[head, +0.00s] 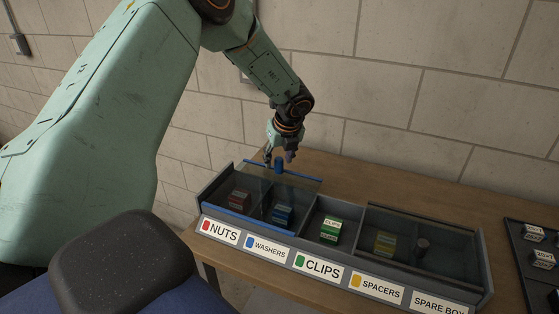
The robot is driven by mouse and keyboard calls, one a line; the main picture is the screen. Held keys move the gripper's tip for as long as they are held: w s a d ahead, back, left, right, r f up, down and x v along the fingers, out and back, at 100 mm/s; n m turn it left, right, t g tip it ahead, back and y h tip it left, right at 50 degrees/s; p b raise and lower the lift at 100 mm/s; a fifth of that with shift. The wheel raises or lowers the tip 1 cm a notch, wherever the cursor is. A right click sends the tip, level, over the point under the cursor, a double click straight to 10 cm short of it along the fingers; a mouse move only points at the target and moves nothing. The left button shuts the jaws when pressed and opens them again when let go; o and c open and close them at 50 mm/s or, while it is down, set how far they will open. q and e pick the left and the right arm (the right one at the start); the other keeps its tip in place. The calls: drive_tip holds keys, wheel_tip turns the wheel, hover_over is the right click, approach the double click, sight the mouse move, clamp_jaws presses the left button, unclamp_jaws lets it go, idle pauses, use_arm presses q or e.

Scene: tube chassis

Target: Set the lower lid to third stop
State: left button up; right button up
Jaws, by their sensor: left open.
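A long grey box (335,272) has labelled compartments in a row: nuts, washers, clips, spacers and a spare box. A clear lid with blue edges (297,175) covers the nuts and washers compartments; a blue knob (279,166) stands at its far side. A second clear, dark-edged lid (452,236) with a dark knob (421,245) covers the spacers and spare compartments. I cannot tell clearly which lid runs lower. My left gripper (279,158) points down, open, with its fingertips at the blue knob; contact is unclear. My right gripper is out of view.
The clips compartment is uncovered and holds a green box (331,229). The box stands on a wooden bench (340,173) against a block wall. A dark tray (516,229) with several small boxes lies at the right. Bare bench lies behind the box.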

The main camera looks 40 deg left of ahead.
use_arm(q)
drive_tip(key=shift+w+a+f, duration=0.1)
drive_tip(key=shift+a+f, duration=0.05)
drive_tip(key=shift+f, duration=0.55)
drive_tip(key=shift+r, duration=0.1)
drive_tip(key=shift+c, duration=0.2)
drive_tip(key=shift+w+a+f, duration=0.1)
drive_tip(key=shift+a+f, duration=0.05)
drive_tip(key=shift+f, duration=0.05)
drive_tip(key=c, duration=0.3)
clamp_jaws()
